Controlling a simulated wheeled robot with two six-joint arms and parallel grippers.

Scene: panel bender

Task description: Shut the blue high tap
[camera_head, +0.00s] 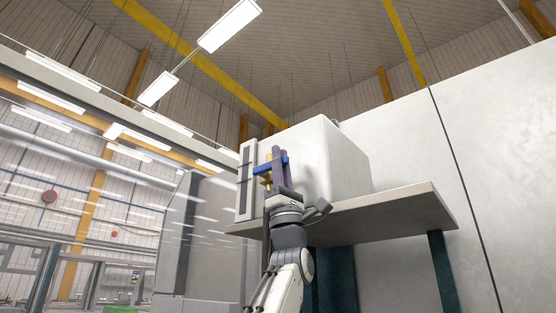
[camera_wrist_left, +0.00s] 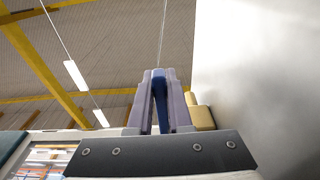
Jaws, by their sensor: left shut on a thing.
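The blue tap (camera_head: 265,168) is a blue lever on a yellow body on the front of a white box, above a grey shelf in the head view. In the left wrist view its blue handle (camera_wrist_left: 159,100) stands between the two purple-grey fingers, and the yellow body (camera_wrist_left: 201,112) shows just right of them. My left gripper (camera_head: 278,165) reaches up from below and is shut on the blue handle; it also shows in the left wrist view (camera_wrist_left: 160,105). The fingers hide part of the handle. My right gripper is not in view.
The white box (camera_head: 335,160) stands on the grey shelf (camera_head: 400,205), which has dark teal legs (camera_head: 445,270). A large pale wall panel (camera_head: 480,150) is on the right. A grey cabinet (camera_head: 205,235) stands left of my arm.

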